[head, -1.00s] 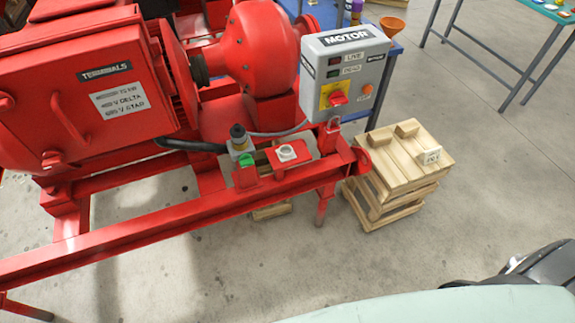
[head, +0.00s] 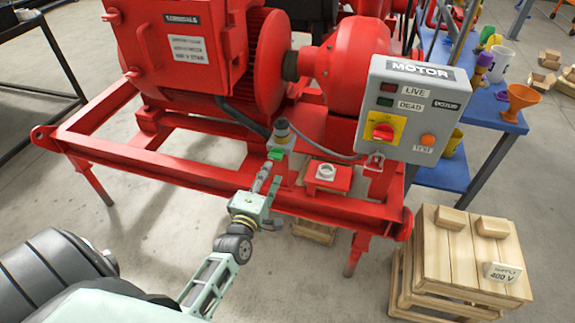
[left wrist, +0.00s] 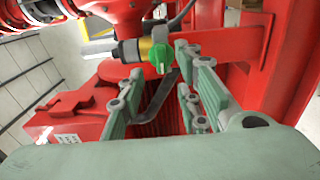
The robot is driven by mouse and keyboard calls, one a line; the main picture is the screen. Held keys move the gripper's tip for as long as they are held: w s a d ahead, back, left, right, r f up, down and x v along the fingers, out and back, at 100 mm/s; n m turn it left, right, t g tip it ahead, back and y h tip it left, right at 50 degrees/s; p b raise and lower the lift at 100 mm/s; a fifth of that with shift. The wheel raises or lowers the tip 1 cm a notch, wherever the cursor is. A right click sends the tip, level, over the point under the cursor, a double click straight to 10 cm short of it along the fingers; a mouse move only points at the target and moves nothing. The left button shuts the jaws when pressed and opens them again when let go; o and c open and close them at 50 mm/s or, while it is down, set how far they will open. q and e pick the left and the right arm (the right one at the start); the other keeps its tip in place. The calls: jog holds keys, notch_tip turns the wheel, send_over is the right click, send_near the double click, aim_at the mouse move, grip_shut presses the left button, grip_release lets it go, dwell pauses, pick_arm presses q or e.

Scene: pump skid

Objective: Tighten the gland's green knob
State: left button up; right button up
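The gland (head: 281,136) stands on the red skid frame under the motor, with a dark cable beside it. Its green knob (head: 276,154) is low on the gland, facing me. In the left wrist view the green knob (left wrist: 161,57) shows ahead, roughly between the fingertips, with a grey and yellow body behind it. My left gripper (head: 268,180) reaches up to the front of the gland. In the left wrist view its fingers (left wrist: 158,75) are spread apart with nothing held; I cannot tell whether they touch the knob. My right gripper is in neither view.
The red skid rail (head: 215,178) runs below the gland. A grey motor control box (head: 415,110) stands to the right, and a red block with a white fitting (head: 327,171) is close by. A wooden crate (head: 450,285) is at lower right, a blue bench (head: 490,105) behind.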

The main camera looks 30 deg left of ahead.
aim_at(274, 159)
pick_arm(q)
jog(key=x, duration=0.6)
jog(key=shift+w+a+f, duration=0.1)
jog(key=shift+w+a, duration=0.05)
jog(key=shift+w, duration=0.2)
grip_shut()
